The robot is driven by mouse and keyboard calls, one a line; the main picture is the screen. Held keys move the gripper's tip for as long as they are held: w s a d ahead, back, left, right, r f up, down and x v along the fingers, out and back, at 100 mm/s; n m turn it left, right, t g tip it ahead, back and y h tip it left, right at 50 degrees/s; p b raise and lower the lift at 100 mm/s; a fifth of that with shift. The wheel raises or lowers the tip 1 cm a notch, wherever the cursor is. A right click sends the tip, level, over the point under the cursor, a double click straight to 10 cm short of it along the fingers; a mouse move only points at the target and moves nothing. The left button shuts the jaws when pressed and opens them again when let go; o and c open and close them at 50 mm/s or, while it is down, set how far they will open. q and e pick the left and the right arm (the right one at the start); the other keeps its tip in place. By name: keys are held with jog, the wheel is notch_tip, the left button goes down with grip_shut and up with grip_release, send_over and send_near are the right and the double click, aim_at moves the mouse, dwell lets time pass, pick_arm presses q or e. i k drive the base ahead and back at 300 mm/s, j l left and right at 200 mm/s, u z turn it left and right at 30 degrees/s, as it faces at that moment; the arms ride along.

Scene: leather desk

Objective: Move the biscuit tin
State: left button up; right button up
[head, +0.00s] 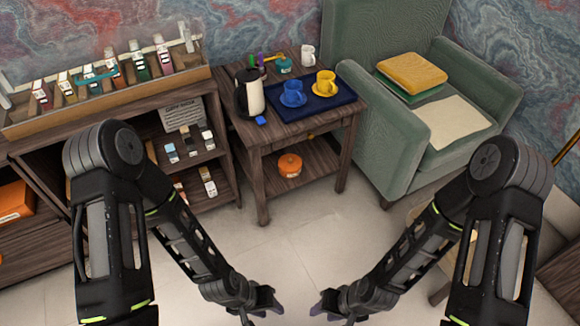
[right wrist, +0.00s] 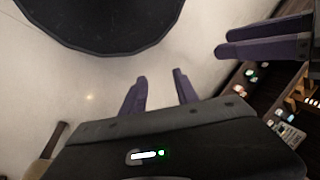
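A round orange tin (head: 290,164), which looks like the biscuit tin, sits on the lower shelf of the wooden side table, under its top. My left gripper (head: 268,300) is in front of the table, low in the head view, open and empty. My right gripper (head: 322,303) is just to its right, also open and empty. In the right wrist view the right gripper's purple fingers (right wrist: 160,92) stand apart with only floor between them. The left gripper's fingers (right wrist: 225,42) show at the upper right there. Neither gripper touches the tin.
The side table (head: 262,190) carries a blue tray (head: 310,110) with blue and yellow cups, a kettle (head: 250,92) and a white mug (head: 308,56). A green armchair (head: 400,150) stands right, a loaded shelf unit (head: 150,105) left. The floor (head: 300,225) before the table is clear.

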aim_at(289, 176)
jog(key=i+j+u, duration=0.1)
jog(key=i+j, duration=0.15)
jog(key=i, duration=0.2)
jog(key=i+j+u, duration=0.1)
jog(key=i, duration=0.3)
jog(key=i+j+u, duration=0.1)
jog(key=i+j, duration=0.15)
jog(key=i, duration=0.2)
